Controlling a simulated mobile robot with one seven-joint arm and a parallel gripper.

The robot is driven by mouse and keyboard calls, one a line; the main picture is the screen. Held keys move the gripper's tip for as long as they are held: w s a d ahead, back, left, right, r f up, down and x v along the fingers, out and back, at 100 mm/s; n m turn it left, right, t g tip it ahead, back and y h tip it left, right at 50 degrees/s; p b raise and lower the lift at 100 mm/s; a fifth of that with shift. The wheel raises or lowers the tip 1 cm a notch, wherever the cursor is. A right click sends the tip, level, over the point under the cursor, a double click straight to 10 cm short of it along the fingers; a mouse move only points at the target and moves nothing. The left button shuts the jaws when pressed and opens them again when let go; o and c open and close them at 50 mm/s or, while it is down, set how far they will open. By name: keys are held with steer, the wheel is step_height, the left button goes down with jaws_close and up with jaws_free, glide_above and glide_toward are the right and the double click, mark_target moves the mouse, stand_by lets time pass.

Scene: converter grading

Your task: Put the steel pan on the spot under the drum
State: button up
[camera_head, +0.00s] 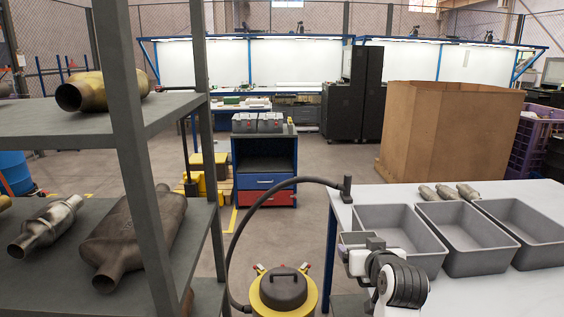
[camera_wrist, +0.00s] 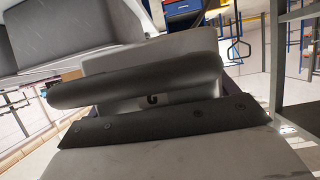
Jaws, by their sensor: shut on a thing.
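My gripper (camera_head: 358,246) is at the near left edge of the white table, beside the left grey tray. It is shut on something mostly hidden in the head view. In the wrist view a dark round bar (camera_wrist: 135,82), a dark riveted strip (camera_wrist: 165,122) and a grey sheet (camera_wrist: 175,156) fill the near view; they look like parts of the steel pan, but its full outline does not show. A blue drum (camera_head: 14,172) stands at the far left, partly behind the shelf. The floor under it is hidden, and no marked spot is clear there.
Grey trays (camera_head: 400,213) and several metal converters (camera_head: 448,192) stand on the white table (camera_head: 540,285). A yellow vacuum (camera_head: 284,296) with a black hose (camera_head: 245,215) is left of the table. A shelf (camera_head: 130,137) with converters blocks the left. Open floor (camera_head: 320,160) lies beyond.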

steer(key=w+a+f, duration=0.1)
steer(key=a+f, duration=0.3)
steer(key=f, duration=0.7)
steer(key=w+a+f, duration=0.1)
steer(key=a+f, duration=0.3)
steer(key=f, duration=0.8)
steer(key=s+a+f, duration=0.4)
steer(key=a+f, duration=0.1)
steer(key=f, duration=0.4)
steer(key=s+a+f, duration=0.5)
steer(key=a+f, duration=0.1)
steer(key=f, duration=0.2)
steer(key=shift+a+f, duration=0.25)
steer(key=shift+f, duration=0.15)
steer(key=shift+s+d, duration=0.1)
steer(key=shift+d, duration=0.15)
